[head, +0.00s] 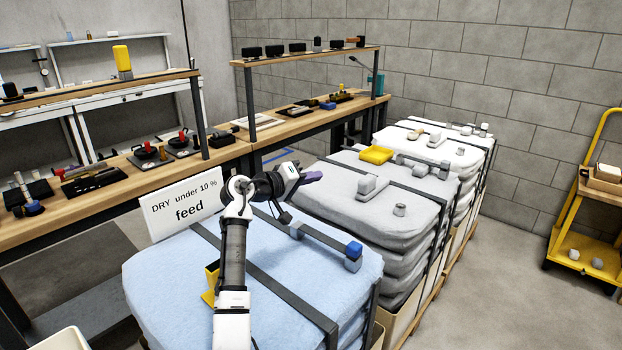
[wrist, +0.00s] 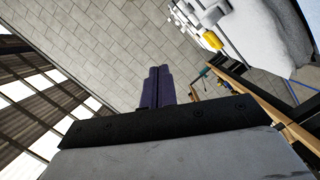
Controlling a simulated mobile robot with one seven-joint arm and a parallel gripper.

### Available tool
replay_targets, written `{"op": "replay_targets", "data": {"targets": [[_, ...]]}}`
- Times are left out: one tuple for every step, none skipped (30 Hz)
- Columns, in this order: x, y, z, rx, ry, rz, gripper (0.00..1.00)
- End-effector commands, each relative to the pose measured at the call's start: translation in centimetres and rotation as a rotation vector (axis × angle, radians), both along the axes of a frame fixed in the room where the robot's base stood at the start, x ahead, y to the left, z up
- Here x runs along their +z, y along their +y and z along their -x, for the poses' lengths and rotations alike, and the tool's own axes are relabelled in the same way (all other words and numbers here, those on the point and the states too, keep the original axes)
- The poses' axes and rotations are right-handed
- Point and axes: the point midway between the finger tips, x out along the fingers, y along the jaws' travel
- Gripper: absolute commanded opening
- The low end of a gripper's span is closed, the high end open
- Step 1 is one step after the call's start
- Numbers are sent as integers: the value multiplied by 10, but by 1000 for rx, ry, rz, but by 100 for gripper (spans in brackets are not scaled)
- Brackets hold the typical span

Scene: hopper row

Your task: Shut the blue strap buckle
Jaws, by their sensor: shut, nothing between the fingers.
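The blue strap buckle (head: 354,249) shows in the head view as a small blue block above a grey-blue piece (head: 352,264). It is at the right end of a dark strap on the light blue sack (head: 165,275). I cannot tell at this size whether the buckle is open or shut. My gripper (head: 312,177) is in the air above the far side of the sack, up and left of the buckle in the picture, and apart from it. Its purple fingers (wrist: 158,88) are together and empty in the wrist view. The buckle does not show in the wrist view.
Grey sacks (head: 340,200) with straps stand behind the blue sack. One carries a yellow block (head: 376,155). A yellow piece (head: 209,286) on the blue sack is partly behind my arm. A "feed" sign (head: 182,205) stands left. A yellow cart (head: 580,250) is far right.

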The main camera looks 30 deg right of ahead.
Motion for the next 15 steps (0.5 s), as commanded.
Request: {"op": "replay_targets", "data": {"targets": [[13,-2,1,0,-2,1,0],[18,-3,2,0,-3,1,0],[25,-4,2,1,-3,1,0],[32,-5,3,1,-4,1,0],[38,-7,4,1,-4,1,0],[46,-9,5,1,-3,1,0],[35,2,7,5,-3,3,0],[34,11,9,6,-5,2,0],[36,20,13,6,-5,2,0],[39,27,15,5,-5,2,0],[40,33,17,6,-4,2,0],[43,41,21,5,-5,2,0],[45,46,23,5,-5,2,0],[46,52,25,4,-5,1,0],[48,58,27,4,-5,1,0]]}}
